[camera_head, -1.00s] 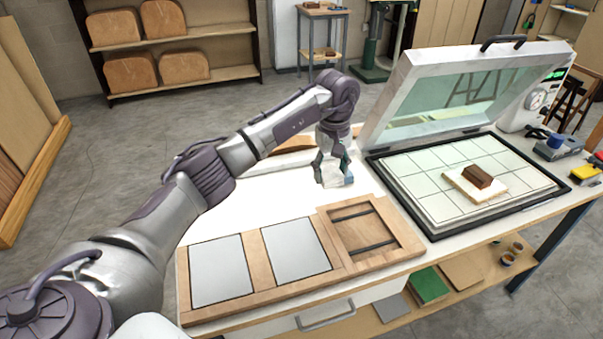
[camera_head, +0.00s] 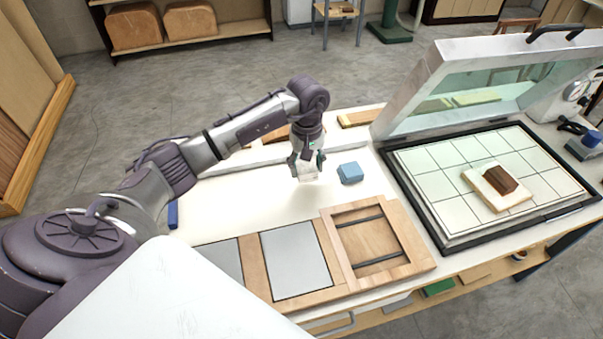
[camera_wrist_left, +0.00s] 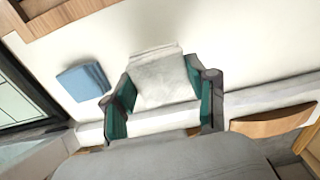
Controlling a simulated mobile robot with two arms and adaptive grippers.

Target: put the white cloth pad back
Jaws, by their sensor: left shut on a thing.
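My left gripper (camera_head: 307,167) is shut on the white cloth pad (camera_head: 308,175) and holds it over the white tabletop, behind the wooden frame board. In the left wrist view the pad (camera_wrist_left: 163,80) sits between the green-lined fingers of the gripper (camera_wrist_left: 165,100). A blue block (camera_head: 350,172) stands on the table just right of the pad, apart from it. The block also shows in the left wrist view (camera_wrist_left: 83,82). My right gripper is not in view.
The wooden board (camera_head: 256,270) with grey panels and a recessed frame lies at the table's front. A press with a raised glass lid (camera_head: 480,85) stands right; a pale pad with a brown block (camera_head: 500,180) lies on its grid. White table (camera_head: 230,208) is free left of the gripper.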

